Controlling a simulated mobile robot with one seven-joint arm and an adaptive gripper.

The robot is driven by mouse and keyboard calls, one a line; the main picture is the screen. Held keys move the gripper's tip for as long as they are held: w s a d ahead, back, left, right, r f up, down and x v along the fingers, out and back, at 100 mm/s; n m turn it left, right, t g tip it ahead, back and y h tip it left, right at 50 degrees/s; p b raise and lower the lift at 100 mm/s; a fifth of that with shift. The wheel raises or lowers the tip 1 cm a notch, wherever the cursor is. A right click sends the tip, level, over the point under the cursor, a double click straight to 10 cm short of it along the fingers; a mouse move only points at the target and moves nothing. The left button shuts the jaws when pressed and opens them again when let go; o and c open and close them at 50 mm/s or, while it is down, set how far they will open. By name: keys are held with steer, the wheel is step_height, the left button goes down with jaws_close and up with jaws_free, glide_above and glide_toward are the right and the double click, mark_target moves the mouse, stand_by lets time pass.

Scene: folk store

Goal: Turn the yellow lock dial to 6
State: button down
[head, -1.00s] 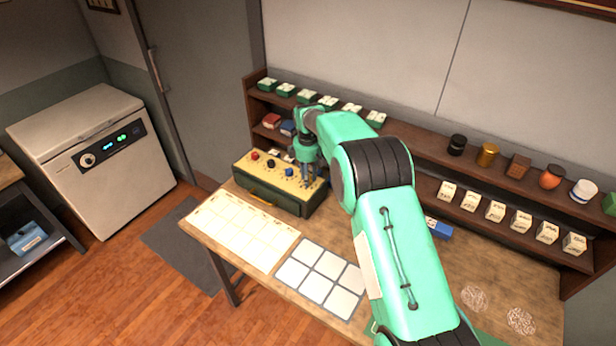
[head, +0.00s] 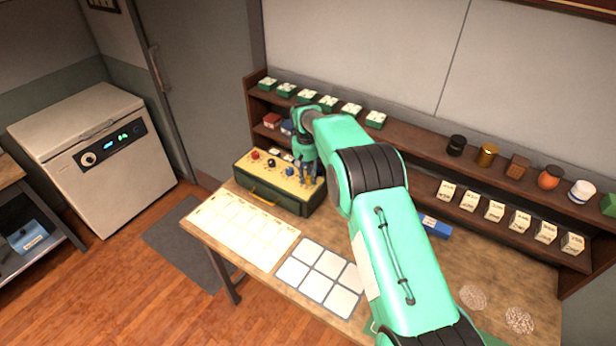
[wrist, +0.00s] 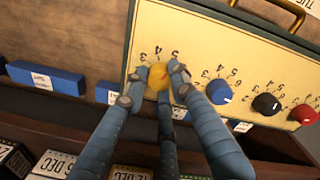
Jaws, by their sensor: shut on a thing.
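The lock box (head: 262,198) is green with a cream top panel and stands at the back left of the table; its panel (wrist: 205,32) fills the upper part of the wrist view. The yellow dial (wrist: 157,77) is at the panel's end, beside the blue dial. My gripper (wrist: 159,80) is shut on the yellow dial, with fingers around its sides. Numbers such as 3, 4 and 5 show around it, but its setting is not clearly readable. In the head view my gripper (head: 308,176) hides most of this dial.
A blue dial (wrist: 219,92), a black dial (wrist: 266,104) and a red dial (wrist: 303,114) sit in a row along the panel. The wooden shelf (head: 420,160) with small boxes and jars runs behind. A paper grid (head: 240,227) and white cards (head: 320,275) lie in front.

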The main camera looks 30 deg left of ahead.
mark_target(306, 178)
steer(key=m, duration=0.3)
steer(key=shift+m, duration=2.3)
steer(key=c, duration=1.4)
jaws_free()
steer(key=shift+c, duration=0.2)
step_height(306, 178, up, 12)
steer(key=shift+a, duration=0.25)
